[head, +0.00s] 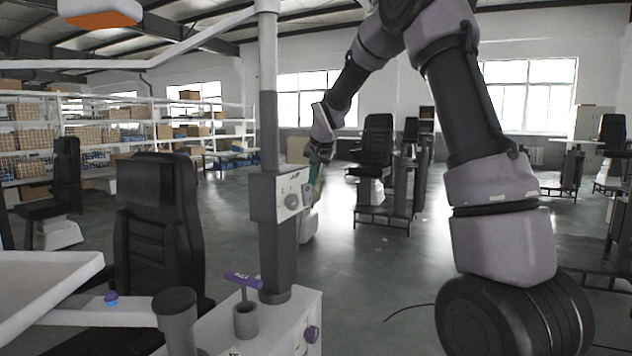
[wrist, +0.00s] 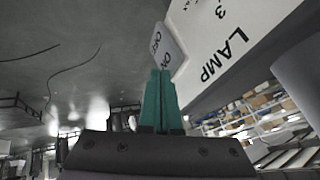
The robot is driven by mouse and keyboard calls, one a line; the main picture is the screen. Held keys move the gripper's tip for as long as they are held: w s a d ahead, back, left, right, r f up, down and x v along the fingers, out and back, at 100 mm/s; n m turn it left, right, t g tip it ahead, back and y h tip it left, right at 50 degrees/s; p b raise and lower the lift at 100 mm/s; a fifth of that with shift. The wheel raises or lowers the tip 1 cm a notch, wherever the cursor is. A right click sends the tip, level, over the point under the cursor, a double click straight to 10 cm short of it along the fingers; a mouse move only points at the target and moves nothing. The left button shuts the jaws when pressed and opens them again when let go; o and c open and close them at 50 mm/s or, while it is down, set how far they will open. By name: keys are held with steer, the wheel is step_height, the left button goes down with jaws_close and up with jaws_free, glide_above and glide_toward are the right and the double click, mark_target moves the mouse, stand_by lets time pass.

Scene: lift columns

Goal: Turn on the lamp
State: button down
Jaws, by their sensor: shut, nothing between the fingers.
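The lamp (head: 100,12), a white head with an orange underside, hangs from a white arm at the top left of the head view. Its pale control box (head: 268,198) is on the dark column. In the wrist view, the box face (wrist: 245,25) reads "LAMP", and a grey rocker switch (wrist: 172,45) carries "OFF" and "ON". My gripper (wrist: 160,72) is shut and empty, its teal fingertips at the "ON" end of the switch. I cannot tell whether they touch it.
A white tray (head: 50,280) and a black chair (head: 155,225) are at left. Open floor (head: 350,270) lies right of the column.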

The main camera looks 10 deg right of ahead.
steer(key=shift+r, duration=0.1)
steer(key=shift+r, duration=0.7)
